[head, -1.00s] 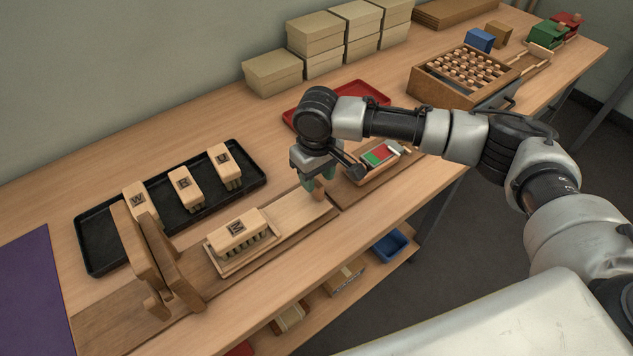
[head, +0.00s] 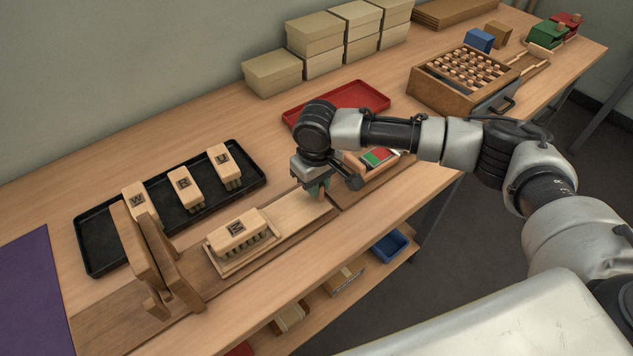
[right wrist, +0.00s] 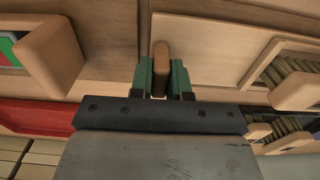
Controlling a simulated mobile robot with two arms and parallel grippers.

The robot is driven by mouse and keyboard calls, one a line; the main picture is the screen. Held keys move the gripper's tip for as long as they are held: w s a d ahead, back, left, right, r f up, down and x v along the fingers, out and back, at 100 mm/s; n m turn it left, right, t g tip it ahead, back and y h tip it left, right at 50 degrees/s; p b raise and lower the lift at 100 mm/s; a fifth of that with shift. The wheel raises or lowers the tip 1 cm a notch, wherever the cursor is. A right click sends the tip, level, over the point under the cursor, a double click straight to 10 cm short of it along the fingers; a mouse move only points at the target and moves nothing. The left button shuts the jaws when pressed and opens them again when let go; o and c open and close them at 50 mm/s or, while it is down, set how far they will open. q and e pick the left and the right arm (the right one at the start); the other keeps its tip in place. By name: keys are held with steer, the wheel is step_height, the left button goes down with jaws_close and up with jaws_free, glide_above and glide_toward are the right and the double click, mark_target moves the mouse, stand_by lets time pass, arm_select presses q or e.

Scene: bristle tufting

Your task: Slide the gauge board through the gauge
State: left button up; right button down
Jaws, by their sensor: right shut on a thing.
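The gauge board (head: 292,214) is a long pale wooden board lying flat on a brown wooden base. A brush block marked M (head: 236,229) sits bristles down in a low frame at its left end. My right gripper (head: 318,192) is at the board's right end. Its green fingers are shut on the board's upright brown handle (right wrist: 160,62), as the right wrist view shows. The gauge (head: 158,255), a pair of upright wooden plates with a gap between them, stands to the left of brush M, apart from it. My left gripper is not in view.
A black tray (head: 95,259) with brush blocks marked W, R and one more lies behind the gauge. A small wooden tray (head: 352,179) holding a red and green piece is right of my gripper. A red tray (head: 365,94) lies behind. A purple mat (head: 28,290) lies far left.

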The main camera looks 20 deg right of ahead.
mark_target(225, 235)
steer(key=shift+s+a+r+p, duration=0.15)
steer(key=shift+a+p, duration=0.3)
steer(key=s+a+p, duration=0.1)
steer(key=a, duration=0.1)
steer(key=s+a+p, duration=0.1)
steer(key=a+p, duration=0.1)
steer(key=a, duration=0.1)
steer(key=s+a+p, duration=0.1)
steer(key=a+p, duration=0.1)
steer(key=a, duration=0.1)
steer(key=shift+a+r, duration=0.1)
steer(key=shift+r, duration=0.15)
steer(key=s+a+p, duration=0.1)
steer(key=a, duration=0.2)
steer(key=s+a+p, duration=0.1)
steer(key=a, duration=0.3)
steer(key=s+a+p, duration=0.1)
steer(key=s+a, duration=0.1)
steer(key=a, duration=0.2)
steer(key=shift+f+p, duration=0.25)
steer(key=shift+p, duration=0.15)
steer(key=shift+s+a, duration=0.2)
steer(key=shift+a, duration=0.4)
steer(key=shift+f, duration=0.1)
steer(key=c, duration=1.1)
jaws_free()
